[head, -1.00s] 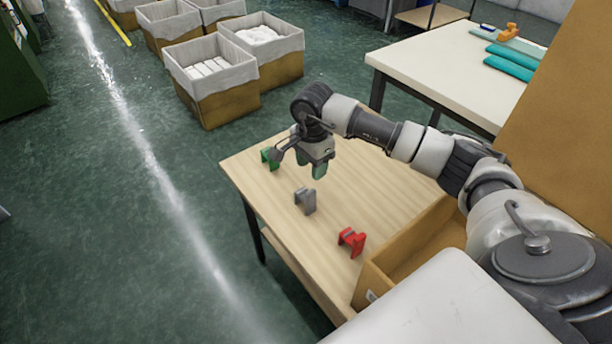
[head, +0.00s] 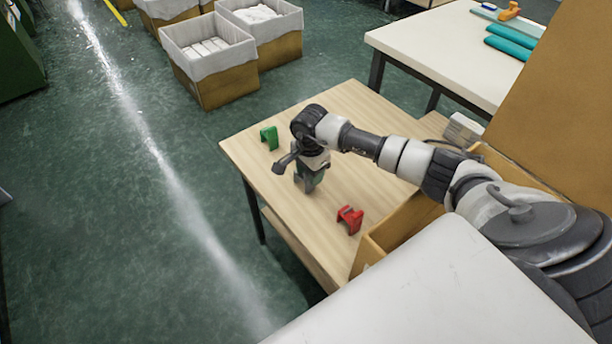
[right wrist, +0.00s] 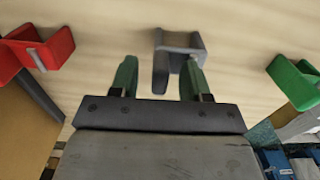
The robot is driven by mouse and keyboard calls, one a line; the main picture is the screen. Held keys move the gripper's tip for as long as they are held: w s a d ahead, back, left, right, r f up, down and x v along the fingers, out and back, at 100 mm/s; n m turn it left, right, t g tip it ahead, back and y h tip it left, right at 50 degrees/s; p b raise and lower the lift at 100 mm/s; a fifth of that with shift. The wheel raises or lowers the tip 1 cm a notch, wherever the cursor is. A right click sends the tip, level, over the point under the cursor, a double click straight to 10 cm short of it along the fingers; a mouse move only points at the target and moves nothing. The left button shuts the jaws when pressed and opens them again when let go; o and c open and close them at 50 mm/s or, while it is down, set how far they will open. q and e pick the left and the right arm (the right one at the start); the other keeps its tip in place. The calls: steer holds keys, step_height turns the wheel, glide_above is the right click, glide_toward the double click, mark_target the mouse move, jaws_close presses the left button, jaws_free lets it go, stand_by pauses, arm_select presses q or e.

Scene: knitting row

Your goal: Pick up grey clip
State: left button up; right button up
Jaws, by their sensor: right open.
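The grey clip (right wrist: 162,72) stands on the wooden table just ahead of my right gripper (right wrist: 159,66) in the right wrist view. The gripper is open, with its two green fingers apart. One arm of the clip shows between the fingers, and the right finger overlaps the clip's other side. I cannot tell whether they touch. In the head view, my right gripper (head: 309,178) is low over the table and largely hides the clip. My left gripper is not in view.
A green clip (head: 269,137) and a red clip (head: 349,219) stand on the table (head: 345,100) on either side. A cardboard box (head: 372,252) is at the table's right. Lined boxes (head: 228,85) stand on the floor behind. A white table (head: 430,45) is at the back right.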

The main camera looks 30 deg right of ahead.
steer(key=shift+r, duration=0.1)
jaws_close()
